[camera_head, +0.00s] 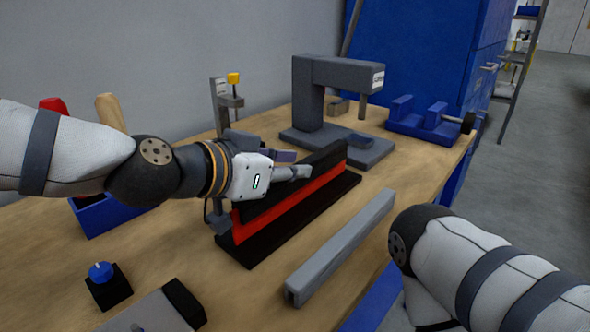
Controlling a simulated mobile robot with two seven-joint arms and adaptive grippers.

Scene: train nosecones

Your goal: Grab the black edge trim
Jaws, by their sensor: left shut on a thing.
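The black edge trim (327,157) is a long dark strip along the top of a red strip (290,206), which stands on a black base (262,247) in the middle of the bench. My left gripper (302,173) comes in from the left and is shut on the black edge trim near its middle. The gripper and its wrist hide part of the trim. The trim still appears to be against the red strip. My right arm shows at the lower right, but its gripper is out of view.
A grey channel bar (342,246) lies in front of the base on the wooden bench (225,285). A grey press (338,78) and a blue vise (425,119) stand behind. A blue-knobbed black box (108,286) and a blue bin (105,216) are at left.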

